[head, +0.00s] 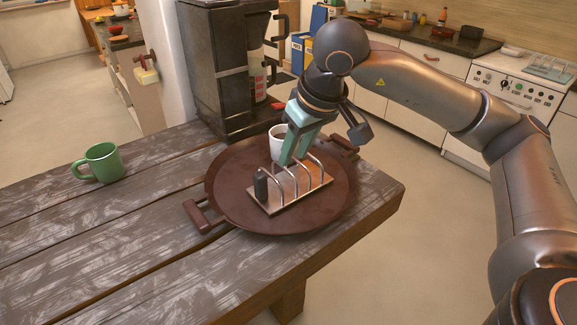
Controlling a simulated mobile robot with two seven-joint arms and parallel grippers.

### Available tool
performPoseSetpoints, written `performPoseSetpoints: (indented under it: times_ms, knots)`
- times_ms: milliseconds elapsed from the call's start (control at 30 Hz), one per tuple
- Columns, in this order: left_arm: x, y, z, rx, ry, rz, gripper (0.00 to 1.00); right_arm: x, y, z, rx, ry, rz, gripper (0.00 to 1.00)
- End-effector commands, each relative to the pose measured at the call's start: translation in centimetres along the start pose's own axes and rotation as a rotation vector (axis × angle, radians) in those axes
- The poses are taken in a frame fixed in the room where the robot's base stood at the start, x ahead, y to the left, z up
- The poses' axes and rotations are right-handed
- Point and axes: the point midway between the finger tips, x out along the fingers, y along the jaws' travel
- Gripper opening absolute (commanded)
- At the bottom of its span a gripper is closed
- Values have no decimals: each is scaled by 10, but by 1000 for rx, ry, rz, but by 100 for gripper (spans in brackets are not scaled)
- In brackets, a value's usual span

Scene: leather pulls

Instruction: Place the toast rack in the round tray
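The toast rack (292,191), a flat metal base with several upright wire hoops and a dark block at its left end, appears upright over the round tray. I cannot tell whether its base rests fully on the tray. The round tray (232,207) is reddish brown with two side handles and lies on the wooden table. My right gripper (289,159) has teal fingers pointing down at the rack's back side, close to the hoops. The fingers look near each other, but their tips overlap the rack, so I cannot tell if they grip it. My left gripper is out of view.
A white mug (277,143) stands at the tray's back, just behind the fingers. A black coffee machine (222,75) stands behind the tray. A green mug (102,162) stands at the left. The table (110,235) is clear at the front left.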

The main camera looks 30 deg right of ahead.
Motion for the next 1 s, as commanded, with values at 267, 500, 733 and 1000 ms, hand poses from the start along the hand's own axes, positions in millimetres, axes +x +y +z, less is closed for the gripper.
performPoseSetpoints:
  times_ms: [267, 500, 733, 1000]
  knots:
    - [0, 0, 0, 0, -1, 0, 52, -34, 0, 0, -1, 1, 0, 37]
    - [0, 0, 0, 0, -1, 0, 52, -37, 0, 0, -1, -1, 1, 37]
    - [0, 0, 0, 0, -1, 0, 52, -37, 0, 0, -1, -1, 0, 37]
    - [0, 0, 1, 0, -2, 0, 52, -36, 0, 0, -1, -1, 0, 37]
